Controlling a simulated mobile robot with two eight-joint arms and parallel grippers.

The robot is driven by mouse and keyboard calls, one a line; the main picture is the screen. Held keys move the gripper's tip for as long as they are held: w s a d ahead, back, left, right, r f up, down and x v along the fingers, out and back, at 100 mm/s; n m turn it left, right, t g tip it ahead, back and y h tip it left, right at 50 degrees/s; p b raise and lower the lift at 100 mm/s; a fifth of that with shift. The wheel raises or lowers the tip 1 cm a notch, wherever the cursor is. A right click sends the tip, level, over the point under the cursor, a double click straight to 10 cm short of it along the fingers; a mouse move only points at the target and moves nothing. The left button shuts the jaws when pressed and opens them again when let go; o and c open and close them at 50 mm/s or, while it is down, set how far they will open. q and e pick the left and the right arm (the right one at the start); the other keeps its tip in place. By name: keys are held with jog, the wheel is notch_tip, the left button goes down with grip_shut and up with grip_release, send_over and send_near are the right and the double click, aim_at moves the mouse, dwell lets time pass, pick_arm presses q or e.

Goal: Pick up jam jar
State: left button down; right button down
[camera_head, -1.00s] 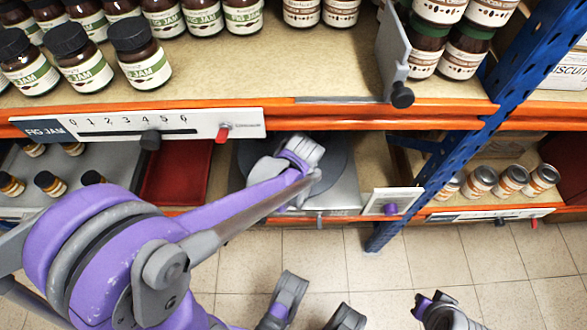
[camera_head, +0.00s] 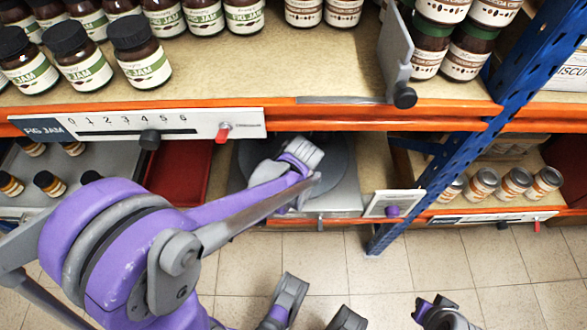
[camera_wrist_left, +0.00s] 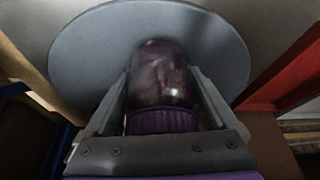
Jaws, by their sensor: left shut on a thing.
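The jam jar (camera_wrist_left: 163,75) shows in the left wrist view, with dark purple contents and a ridged purple lid (camera_wrist_left: 162,121). The lid faces my gripper's palm and the glass body points away, towards a round grey plate (camera_wrist_left: 85,50). My left gripper (camera_wrist_left: 163,92) is shut on the jar, one finger on each side. In the head view the left gripper (camera_head: 304,160) is over the round plate on the lower shelf, and the jar is hidden there. I cannot tell whether the jar touches the plate.
The upper shelf's orange edge (camera_head: 340,117) runs just above the gripper. Fig jam jars (camera_head: 142,58) stand on it. A red tray (camera_head: 180,172) lies left of the plate, and a blue upright (camera_head: 440,165) stands to the right. Cans (camera_head: 515,181) stand beyond it.

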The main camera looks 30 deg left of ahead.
pick_arm(q)
jog(key=shift+r, duration=0.15)
jog(key=shift+r+p, duration=0.35)
jog(key=shift+r, duration=0.25)
jog(key=shift+p+v, duration=0.45)
jog(key=shift+v, duration=0.75)
jog(key=s+d+p, duration=0.2)
jog(key=s+d, duration=0.9)
jog(key=s, duration=0.1)
jog(key=shift+s+d, duration=0.2)
jog(key=shift+d, duration=0.15)
jog(key=shift+f, duration=0.1)
